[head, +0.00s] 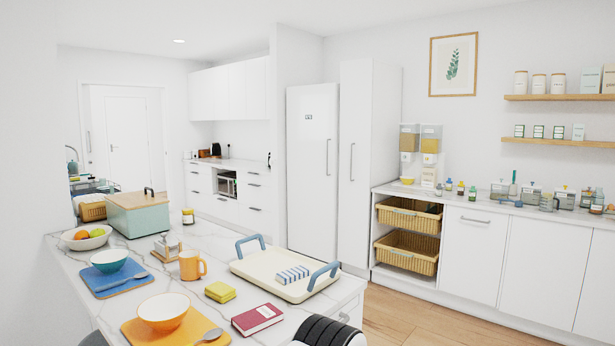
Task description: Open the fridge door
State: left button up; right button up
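The fridge (308,190) is the tall white unit in the middle of the head view, with a small dark panel near its top. Its door looks shut. A long vertical handle (328,157) runs along the right side of the door. The fridge stands beyond the marble-topped island, whose near side hides part of the floor before it.
A tall white cabinet (370,170) with its own handle adjoins the fridge on the right. The island (210,265) fills the left foreground, bearing a tray (270,270), bowls and a mug (191,265). Wooden floor (400,318) is clear between island and right-hand counter.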

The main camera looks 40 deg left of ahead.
aim_at(313, 110)
jog(key=i+j, duration=0.1)
jog(key=i, duration=1.65)
jog(key=i+l+u, duration=0.15)
jog(key=i, duration=0.9)
jog(key=i+l+u, duration=0.1)
jog(key=i, duration=0.45)
jog(key=i+l+u, duration=0.1)
jog(key=i, duration=0.4)
jog(key=i+j+u, duration=0.2)
jog(key=i+u, duration=0.5)
jog(key=u, duration=0.2)
jog(key=i+u, duration=0.5)
jog(key=i+l+u, duration=0.2)
jog(key=u, duration=0.25)
jog(key=i+j, duration=0.1)
jog(key=i, duration=0.7)
jog(key=i+j+u, duration=0.1)
jog(key=i, duration=0.7)
